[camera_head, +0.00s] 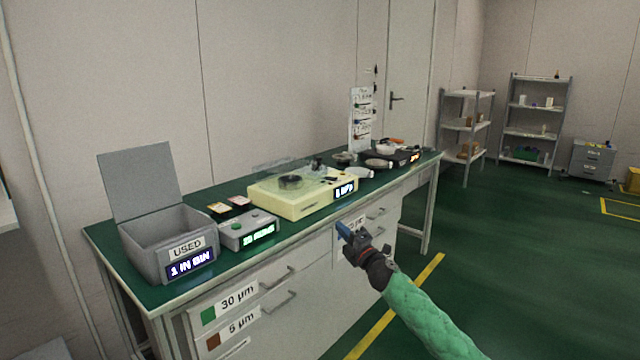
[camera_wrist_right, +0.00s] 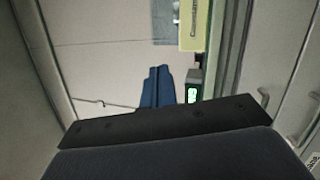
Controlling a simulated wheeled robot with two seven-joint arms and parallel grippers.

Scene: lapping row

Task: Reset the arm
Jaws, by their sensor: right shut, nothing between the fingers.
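My right arm comes in from the lower right in the head view, in a green sleeve. Its gripper (camera_head: 345,232) is in front of the bench's drawer fronts, below the bench top's front edge. Its blue fingers are shut and empty. In the right wrist view the blue fingers (camera_wrist_right: 157,88) lie together with nothing between them. My left gripper is not in view.
The green-topped bench (camera_head: 150,287) carries a grey open-lidded bin (camera_head: 150,240) labelled USED, a grey control box (camera_head: 248,232) and a cream lapping machine (camera_head: 300,203). Drawers (camera_head: 275,290) line its front. Shelves (camera_head: 535,112) stand far right. The green floor (camera_head: 500,260) right of the bench is clear.

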